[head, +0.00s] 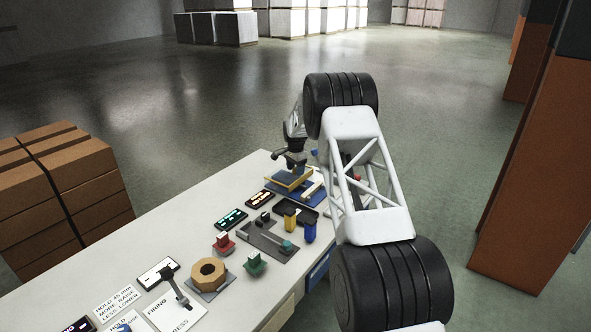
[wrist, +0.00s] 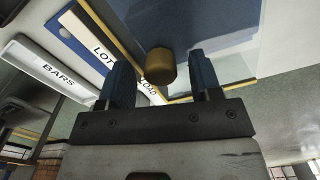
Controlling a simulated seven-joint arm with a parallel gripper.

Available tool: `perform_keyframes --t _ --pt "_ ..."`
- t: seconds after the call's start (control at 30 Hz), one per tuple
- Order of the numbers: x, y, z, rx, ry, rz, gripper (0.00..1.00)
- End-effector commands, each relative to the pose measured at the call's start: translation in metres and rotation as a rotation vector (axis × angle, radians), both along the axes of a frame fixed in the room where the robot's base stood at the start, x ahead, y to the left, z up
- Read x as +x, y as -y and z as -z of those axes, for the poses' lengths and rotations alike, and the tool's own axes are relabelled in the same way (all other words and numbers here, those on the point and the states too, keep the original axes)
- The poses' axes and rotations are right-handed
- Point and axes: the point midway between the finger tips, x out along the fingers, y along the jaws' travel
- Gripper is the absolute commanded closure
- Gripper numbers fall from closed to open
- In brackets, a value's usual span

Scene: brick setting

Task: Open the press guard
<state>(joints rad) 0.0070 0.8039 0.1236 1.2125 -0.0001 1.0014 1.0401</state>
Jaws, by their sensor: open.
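The press guard (head: 303,184) is a low frame with yellow edges on a blue base, at the far end of the bench. In the wrist view it is a clear pane (wrist: 235,68) with yellow edging, and a round brass knob (wrist: 159,67) stands out from it. My gripper (head: 287,162) is over the guard in the head view. In the wrist view my gripper (wrist: 160,63) is open, with one dark finger on each side of the knob. A gap shows on both sides, so the fingers do not appear to grip it. The guard looks closed, though the angle makes this uncertain.
A white strip marked BARS (wrist: 50,72) and a LOT label lie beside the guard. Brick stacks (head: 65,185) stand left.

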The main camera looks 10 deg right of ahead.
Motion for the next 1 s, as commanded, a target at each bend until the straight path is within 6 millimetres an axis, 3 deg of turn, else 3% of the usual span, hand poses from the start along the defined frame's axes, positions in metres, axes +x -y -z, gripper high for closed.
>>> perform_keyframes --t 0.27,0.7,1.0 --pt "0.000 0.000 -0.019 0.000 0.001 0.000 0.42" --pt "0.000 0.000 -0.069 0.000 0.000 0.000 0.42" --pt "0.000 0.000 -0.078 0.000 0.000 0.000 0.42"
